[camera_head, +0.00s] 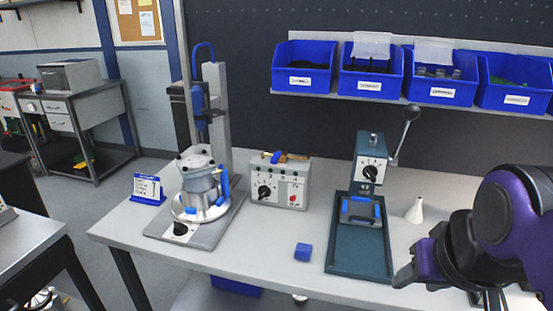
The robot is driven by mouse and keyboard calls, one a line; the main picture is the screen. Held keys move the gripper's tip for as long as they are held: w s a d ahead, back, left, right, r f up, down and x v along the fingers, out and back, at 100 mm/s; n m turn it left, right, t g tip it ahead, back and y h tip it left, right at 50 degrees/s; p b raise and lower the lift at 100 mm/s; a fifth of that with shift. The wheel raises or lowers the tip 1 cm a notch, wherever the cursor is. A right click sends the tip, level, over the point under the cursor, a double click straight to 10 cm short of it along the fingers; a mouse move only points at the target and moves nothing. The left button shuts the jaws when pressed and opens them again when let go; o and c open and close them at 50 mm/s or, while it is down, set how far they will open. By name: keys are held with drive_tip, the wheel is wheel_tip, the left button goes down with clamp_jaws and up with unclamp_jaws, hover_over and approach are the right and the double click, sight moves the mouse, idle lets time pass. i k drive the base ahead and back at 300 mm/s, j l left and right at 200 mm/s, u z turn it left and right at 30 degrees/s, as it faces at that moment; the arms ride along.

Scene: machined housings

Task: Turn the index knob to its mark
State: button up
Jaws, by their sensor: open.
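Three black knobs show, and I cannot tell by label which is the index knob. One knob (180,229) sits on the front of the grey base plate under the round metal housing (203,181). Another knob (264,192) is on the grey control box (281,184). A third knob (370,172) is on the dial face of the teal press (370,148). Their marks are too small to read. My gripper (416,264) is at the lower right, open, to the right of the teal press tray and apart from all three knobs. Its fingertips are partly hidden.
A blue block (303,252) lies near the table's (262,246) front edge. A white cone-shaped piece (415,210) stands between the press and my arm. The press lever (405,135) rises to the right. Blue bins (303,66) hang at the back. A blue sign (147,187) stands left.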

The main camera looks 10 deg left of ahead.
sight(180, 229)
drive_tip(key=k+j+u, duration=0.1)
drive_tip(key=j+u, duration=0.7)
drive_tip(key=j, duration=0.15)
drive_tip(key=l+z, duration=0.35)
drive_tip(key=i+l+z, duration=0.1)
drive_tip(key=l+z, duration=0.2)
drive_tip(key=l, duration=0.15)
drive_tip(key=i+l+z, duration=0.1)
drive_tip(key=l+z, duration=0.25)
drive_tip(key=k+j+u, duration=0.15)
drive_tip(key=j+u, duration=0.5)
drive_tip(key=k+j+u, duration=0.1)
drive_tip(key=j+u, duration=0.25)
drive_tip(key=j, duration=0.15)
